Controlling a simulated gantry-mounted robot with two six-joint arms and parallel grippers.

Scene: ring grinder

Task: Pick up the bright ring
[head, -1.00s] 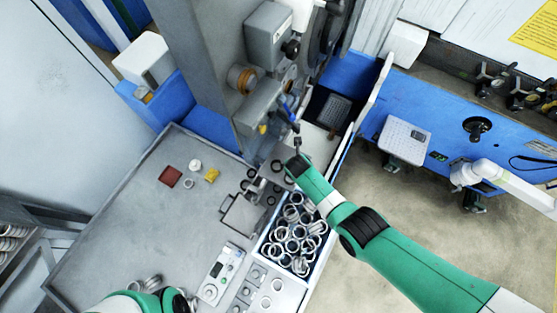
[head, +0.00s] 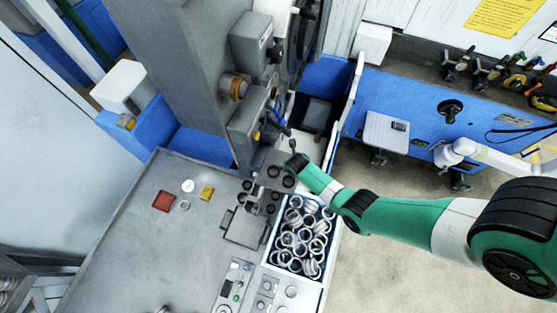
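Several bright metal rings (head: 301,238) lie piled in a white-walled bin at the right edge of the grey table. A single small bright ring (head: 184,205) lies on the table next to a red block, and part of another shiny ring shape (head: 162,310) shows at the bottom edge. I cannot tell which ring is the task's. My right arm, green, reaches in from the right, and its end (head: 292,158) is beside the grinder, beyond the bin. Its fingers are too small and hidden to read. My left gripper is not in view.
A red block (head: 164,201), a yellow block (head: 206,193) and a white round piece (head: 188,186) lie on the grey table (head: 130,245). The grinder's grey column (head: 190,70) stands at the back. A control panel (head: 236,280) sits at the front. The table's left part is clear.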

